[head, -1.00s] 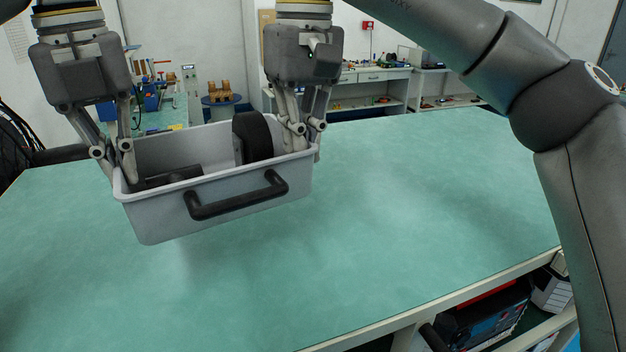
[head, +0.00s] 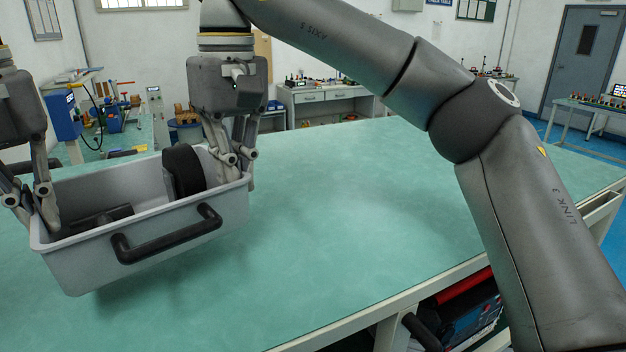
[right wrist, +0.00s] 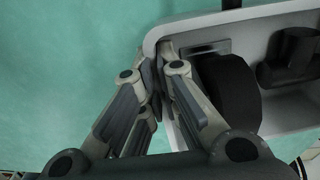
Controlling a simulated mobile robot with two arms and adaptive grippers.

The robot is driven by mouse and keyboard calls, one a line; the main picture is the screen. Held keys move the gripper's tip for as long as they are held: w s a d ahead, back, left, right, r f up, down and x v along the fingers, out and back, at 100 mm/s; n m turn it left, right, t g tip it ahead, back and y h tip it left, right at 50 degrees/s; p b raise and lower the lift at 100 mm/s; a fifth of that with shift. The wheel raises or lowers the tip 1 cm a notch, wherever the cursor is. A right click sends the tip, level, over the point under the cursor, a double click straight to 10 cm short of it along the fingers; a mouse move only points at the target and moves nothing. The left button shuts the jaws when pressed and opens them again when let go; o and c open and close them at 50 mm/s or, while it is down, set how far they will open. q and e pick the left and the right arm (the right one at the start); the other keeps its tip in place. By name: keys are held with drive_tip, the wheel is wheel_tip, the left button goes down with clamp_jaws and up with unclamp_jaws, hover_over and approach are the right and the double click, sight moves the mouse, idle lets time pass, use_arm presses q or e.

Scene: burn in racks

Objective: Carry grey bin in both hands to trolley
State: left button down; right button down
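The grey bin (head: 75,262) hangs tilted above the green bench, with its black front handle (head: 168,236) facing me. A black wheel-like part (head: 184,170) and a dark part (head: 98,218) lie inside it. My left gripper (head: 38,212) is at the bin's left end wall, with its fingers on either side of the rim; it is partly cut off by the picture edge. My right gripper (head: 238,170) is shut on the right end wall. In the right wrist view, its fingers (right wrist: 160,85) pinch the bin's rim (right wrist: 195,25). The left fingertips are partly hidden by the bin wall.
The green bench top (head: 350,210) is clear to the right of the bin. Shelves under it hold boxes (head: 470,315). A back bench (head: 335,105) stands by the wall, and another table (head: 590,108) stands near the grey door (head: 580,65). No trolley is recognisable.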

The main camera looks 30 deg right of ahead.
use_arm(q)
drive_tip(key=shift+a+f, duration=0.1)
use_arm(e)
drive_tip(key=shift+d+f, duration=0.1)
drive_tip(key=shift+d, duration=0.05)
